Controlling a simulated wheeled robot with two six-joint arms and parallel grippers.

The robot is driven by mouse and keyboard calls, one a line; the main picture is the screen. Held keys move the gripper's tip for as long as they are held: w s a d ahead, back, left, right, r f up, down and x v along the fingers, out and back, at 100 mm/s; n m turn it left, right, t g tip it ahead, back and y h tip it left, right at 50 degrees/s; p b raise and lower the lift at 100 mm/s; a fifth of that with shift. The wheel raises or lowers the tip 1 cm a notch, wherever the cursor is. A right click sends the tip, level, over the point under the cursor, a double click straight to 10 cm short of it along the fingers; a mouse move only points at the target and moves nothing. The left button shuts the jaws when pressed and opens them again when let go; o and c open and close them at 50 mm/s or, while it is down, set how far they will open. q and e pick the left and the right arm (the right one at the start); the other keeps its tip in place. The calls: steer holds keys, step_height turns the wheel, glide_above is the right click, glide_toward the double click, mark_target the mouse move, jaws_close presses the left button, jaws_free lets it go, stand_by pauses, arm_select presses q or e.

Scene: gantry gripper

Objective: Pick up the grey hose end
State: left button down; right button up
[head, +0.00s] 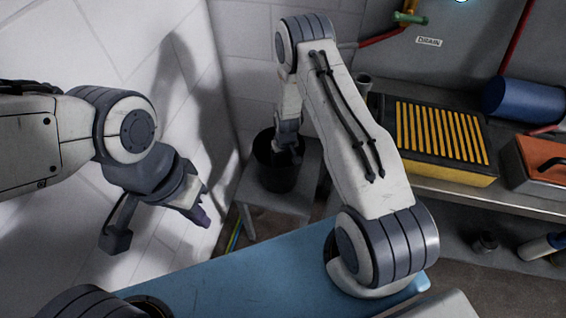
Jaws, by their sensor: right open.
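I cannot pick out the grey hose end with certainty. A small grey cylindrical piece (364,84) stands at the left end of the bench, partly behind my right arm. My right gripper (288,152) points down at the black bucket (272,178), with its tips at or inside the opening. It is open, but its fingertips and whatever lies between them are hard to see. The bucket's inside is dark and partly covered by the gripper. My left gripper (158,228) is in front of the white tiled wall, its fingers apart and nothing seen between them.
The bucket stands on a small grey stand (280,200). A blue surface (240,270) lies in front. A yellow slatted box (440,140), a blue cylinder (525,102) and an orange-lidded box (545,160) sit on the bench at the right. The tiled wall is close on the left.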

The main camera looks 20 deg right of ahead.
steer(key=shift+f, duration=0.1)
jaws_close()
